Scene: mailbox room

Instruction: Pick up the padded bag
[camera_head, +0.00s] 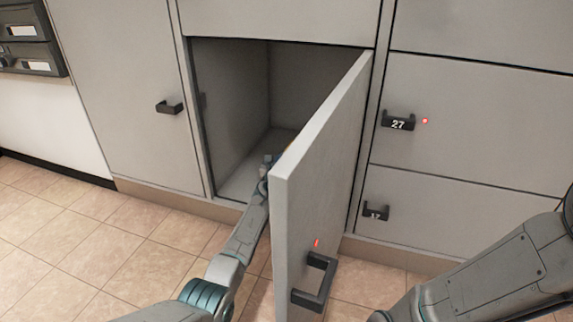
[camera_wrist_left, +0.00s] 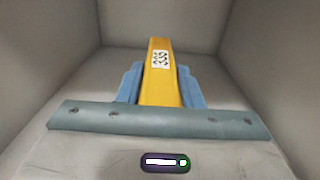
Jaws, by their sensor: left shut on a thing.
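The padded bag (camera_wrist_left: 160,85) is yellow-orange with a white label of black marks. In the left wrist view it stands as a narrow strip between the blue fingers of my left gripper (camera_wrist_left: 161,84), which is shut on it inside the locker. In the head view my left arm reaches into the open locker (camera_head: 236,110) behind the door. My left gripper (camera_head: 268,165) is mostly hidden there, and only a sliver of yellow shows at the door's edge. My right gripper is outside the picture; only part of its arm shows at lower right.
The open locker door (camera_head: 325,165) with a black handle (camera_head: 315,283) stands out toward me, close to the right of my left arm. Closed lockers flank the opening, including 27 (camera_head: 398,121) and 17 (camera_head: 376,211). The tiled floor (camera_head: 110,235) at left is clear.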

